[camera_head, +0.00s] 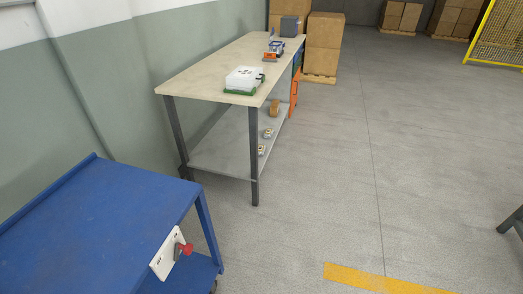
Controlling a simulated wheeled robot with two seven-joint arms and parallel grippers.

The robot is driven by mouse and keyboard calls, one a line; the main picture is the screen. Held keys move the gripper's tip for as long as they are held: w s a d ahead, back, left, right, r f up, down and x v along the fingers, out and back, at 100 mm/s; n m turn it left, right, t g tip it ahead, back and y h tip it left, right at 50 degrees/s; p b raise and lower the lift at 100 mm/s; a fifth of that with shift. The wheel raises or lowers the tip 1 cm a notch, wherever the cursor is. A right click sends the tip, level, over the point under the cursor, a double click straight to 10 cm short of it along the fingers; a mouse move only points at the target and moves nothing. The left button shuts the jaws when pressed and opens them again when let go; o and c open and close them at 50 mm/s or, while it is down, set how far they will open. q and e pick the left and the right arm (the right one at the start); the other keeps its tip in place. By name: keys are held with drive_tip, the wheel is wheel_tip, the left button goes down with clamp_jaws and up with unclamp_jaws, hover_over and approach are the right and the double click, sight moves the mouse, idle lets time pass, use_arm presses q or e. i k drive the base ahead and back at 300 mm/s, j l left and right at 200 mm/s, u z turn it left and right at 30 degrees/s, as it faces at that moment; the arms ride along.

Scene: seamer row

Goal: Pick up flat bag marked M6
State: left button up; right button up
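I cannot make out a flat bag marked M6; no lettering is readable at this distance. Small pale items (265,141) lie on the lower shelf of the long table, too small to identify. On the table top (200,72), a white block-like item (244,78) with dark marks sits on a green base (240,92). A white plate (166,258) with small dark marks and a red knob (185,248) is at the right edge of the blue table. Neither of my grippers is in view.
The blue table (90,230) fills the lower left. A brown item (274,108) is on the lower shelf, and an orange panel (294,92) is at its far end. Cardboard boxes (324,45) stand behind. Grey floor (340,180) is open to the right; a dark object (512,222) is at the right edge.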

sight(262, 147)
drive_tip(key=i+z, duration=0.3)
drive_tip(key=i, duration=1.1)
